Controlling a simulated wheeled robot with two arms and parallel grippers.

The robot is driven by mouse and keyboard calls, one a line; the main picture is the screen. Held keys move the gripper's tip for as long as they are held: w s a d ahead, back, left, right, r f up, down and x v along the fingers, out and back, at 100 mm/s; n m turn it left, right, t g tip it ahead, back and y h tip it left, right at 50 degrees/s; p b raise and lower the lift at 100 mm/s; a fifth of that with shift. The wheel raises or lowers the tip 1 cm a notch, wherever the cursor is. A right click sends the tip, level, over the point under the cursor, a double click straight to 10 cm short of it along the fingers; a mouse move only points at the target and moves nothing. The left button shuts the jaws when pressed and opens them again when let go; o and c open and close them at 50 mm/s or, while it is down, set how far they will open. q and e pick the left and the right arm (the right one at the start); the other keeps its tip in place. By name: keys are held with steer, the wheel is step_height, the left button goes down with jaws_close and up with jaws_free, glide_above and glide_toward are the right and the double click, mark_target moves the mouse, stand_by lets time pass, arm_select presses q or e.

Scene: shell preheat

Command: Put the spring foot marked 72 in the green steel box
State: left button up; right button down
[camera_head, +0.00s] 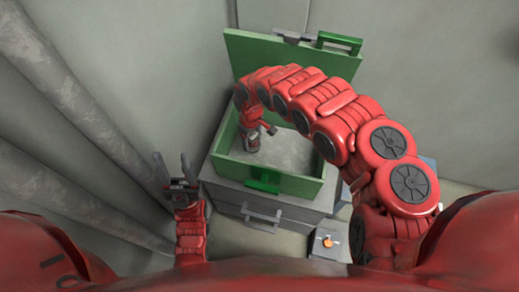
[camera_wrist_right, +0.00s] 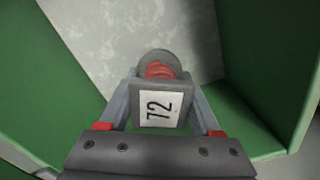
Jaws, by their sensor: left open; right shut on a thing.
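The green steel box (camera_head: 222,151) stands open on a grey cabinet, its lid (camera_head: 237,50) raised at the back. My right gripper (camera_head: 254,133) reaches down into the box at its left side. In the right wrist view the right gripper (camera_wrist_right: 160,112) is shut on the spring foot (camera_wrist_right: 156,107), whose white label reads 72 and whose red coil and round grey end show beyond it. The box's pale floor (camera_wrist_right: 105,45) and green walls surround it there. I cannot tell whether the foot touches the floor. My left gripper (camera_head: 175,172) is open and empty, left of the box.
The grey cabinet (camera_head: 225,194) has a handle (camera_head: 262,217) on its front. A small grey box with an orange knob (camera_head: 328,241) sits at its lower right. Thick grey pipes (camera_head: 75,95) run along the left wall. The rest of the box floor looks bare.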

mark_target(252, 147)
step_height(252, 147, down, 5)
steer(key=shift+a+f, duration=0.1)
steer(key=shift+f, duration=0.4)
steer(key=shift+w, duration=0.1)
steer(key=shift+f+b, duration=0.15)
steer(key=shift+b, duration=0.2)
steer(key=shift+c, duration=0.3)
jaws_free()
steer(key=shift+r, duration=0.25)
step_height(252, 147, up, 11)
steer(key=shift+r+p, duration=0.1)
steer(key=shift+p, duration=0.7)
steer(key=shift+r, duration=0.3)
